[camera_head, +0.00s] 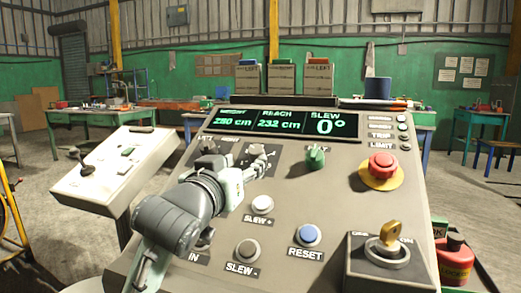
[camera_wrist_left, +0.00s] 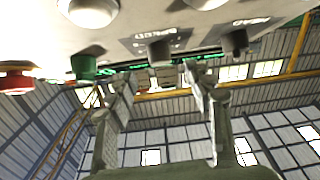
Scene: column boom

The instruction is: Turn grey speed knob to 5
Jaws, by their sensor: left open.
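The control console (camera_head: 330,215) fills the middle of the head view. My left gripper (camera_head: 257,163) is open over its upper left part and partly covers the controls there. In the wrist view the console appears upside down. There a grey knob (camera_wrist_left: 160,51) lies in line with the gap between the open fingers of my left gripper (camera_wrist_left: 160,82). It looks slightly beyond the fingertips, and I see no contact. Its setting and scale cannot be read. A green knob (camera_head: 316,157) is to its right in the head view; a dark knob (camera_head: 208,147) is to its left.
The display (camera_head: 285,122) reads slew 0°. A side panel (camera_head: 115,165) stands at left.

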